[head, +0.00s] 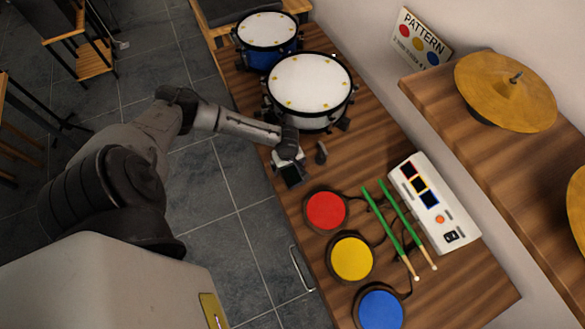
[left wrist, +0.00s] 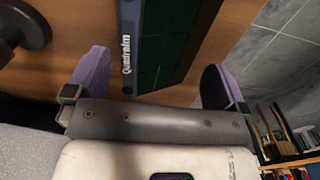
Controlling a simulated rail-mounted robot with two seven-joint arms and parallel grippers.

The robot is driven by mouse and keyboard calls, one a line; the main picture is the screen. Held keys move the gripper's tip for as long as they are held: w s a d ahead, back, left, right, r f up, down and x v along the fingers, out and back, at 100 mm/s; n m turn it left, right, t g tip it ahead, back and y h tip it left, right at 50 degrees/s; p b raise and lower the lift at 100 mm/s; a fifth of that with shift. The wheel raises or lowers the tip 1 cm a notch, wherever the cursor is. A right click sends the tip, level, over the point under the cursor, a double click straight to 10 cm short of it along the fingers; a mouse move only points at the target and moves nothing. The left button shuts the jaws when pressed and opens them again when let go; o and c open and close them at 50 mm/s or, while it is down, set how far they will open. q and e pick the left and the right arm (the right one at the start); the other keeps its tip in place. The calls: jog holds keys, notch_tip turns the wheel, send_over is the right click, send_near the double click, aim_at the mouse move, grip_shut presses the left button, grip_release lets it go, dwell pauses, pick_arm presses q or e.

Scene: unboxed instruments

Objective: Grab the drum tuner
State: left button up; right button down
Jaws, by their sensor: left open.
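My left gripper (head: 288,157) hangs over the near edge of the wooden table, beside the large white drum. A small device with a dark screen, probably the drum tuner (head: 292,176), shows just below it in the head view. In the left wrist view, a blue-edged device with a dark green panel and the lettering "Quadrelm" (left wrist: 129,45) lies ahead between the two purple fingers of the left gripper (left wrist: 155,66). The fingers are apart with nothing held. Whether they touch the device cannot be told. My right gripper is not in view.
A white drum (head: 310,85) and a blue drum (head: 267,30) stand behind. Red (head: 325,210), yellow (head: 351,258) and blue (head: 381,308) pads, green drumsticks (head: 400,225) and a white control box (head: 434,200) lie in front and right. A small dark object (head: 321,153) stands close by.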

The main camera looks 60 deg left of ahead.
pick_arm(q)
jog(key=shift+f, duration=0.5)
jog(key=shift+c, duration=0.3)
jog(key=c, duration=1)
jog(key=shift+r, duration=0.15)
